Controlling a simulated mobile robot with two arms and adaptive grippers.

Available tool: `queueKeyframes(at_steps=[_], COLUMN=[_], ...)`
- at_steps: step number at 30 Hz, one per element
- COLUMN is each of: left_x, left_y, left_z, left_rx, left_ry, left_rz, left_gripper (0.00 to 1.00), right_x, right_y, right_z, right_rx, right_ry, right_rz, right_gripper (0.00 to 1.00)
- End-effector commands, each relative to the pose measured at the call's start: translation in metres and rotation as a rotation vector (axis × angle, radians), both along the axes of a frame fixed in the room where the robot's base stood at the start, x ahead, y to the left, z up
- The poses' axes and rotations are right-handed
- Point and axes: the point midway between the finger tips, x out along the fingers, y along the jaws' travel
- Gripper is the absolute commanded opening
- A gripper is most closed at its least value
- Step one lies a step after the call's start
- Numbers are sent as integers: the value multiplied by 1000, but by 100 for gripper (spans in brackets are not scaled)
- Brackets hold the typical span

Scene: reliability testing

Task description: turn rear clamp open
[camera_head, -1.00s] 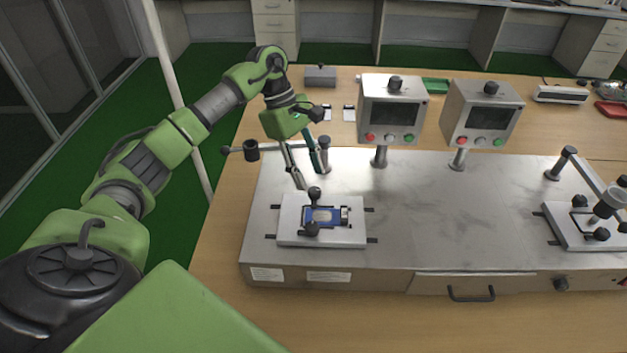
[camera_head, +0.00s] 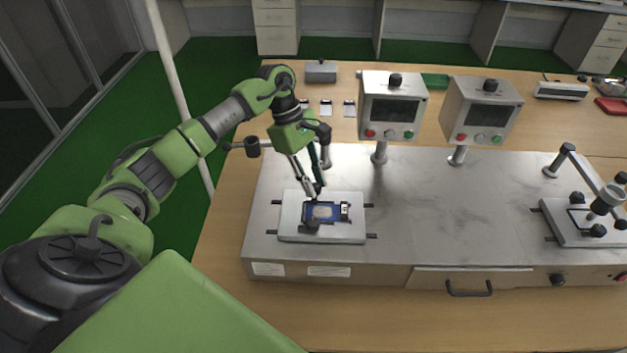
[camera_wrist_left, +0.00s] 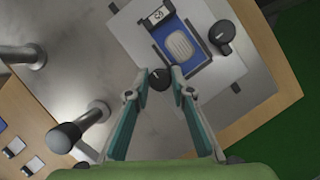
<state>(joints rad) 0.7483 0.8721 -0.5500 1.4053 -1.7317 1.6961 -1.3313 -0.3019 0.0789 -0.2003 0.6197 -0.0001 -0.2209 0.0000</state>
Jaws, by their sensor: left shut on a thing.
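The rear clamp has a round black knob (camera_wrist_left: 160,79), seen in the left wrist view between the fingertips. My left gripper (camera_head: 314,193) reaches down to the rear edge of the white fixture plate (camera_head: 288,222) and is shut on that knob. In the head view the fingers mostly hide it. The front clamp's black knob (camera_head: 311,227) is at the near edge of a blue device (camera_head: 322,212) lying in the fixture. In the left wrist view the front knob (camera_wrist_left: 222,33) stands beside the blue device (camera_wrist_left: 180,45). My right gripper is not in view.
A metal bench top (camera_head: 440,210) carries the fixture. Two control boxes on posts, left (camera_head: 391,105) and right (camera_head: 480,110), stand behind. A second fixture (camera_head: 577,224) is at the far right.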

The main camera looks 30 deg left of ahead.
Motion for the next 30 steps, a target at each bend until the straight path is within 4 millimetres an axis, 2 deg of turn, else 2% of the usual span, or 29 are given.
queueKeyframes(at_steps=[11, 30], left_x=[-1, -3], left_y=[1, 0], left_z=[-2, -3], left_rx=[3, 2], left_ry=[-2, -5], left_rz=[137, 721], left_gripper=[0, 0], right_x=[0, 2], right_y=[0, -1], right_z=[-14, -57], right_rx=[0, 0], right_ry=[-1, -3], right_rz=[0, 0], right_gripper=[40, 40])
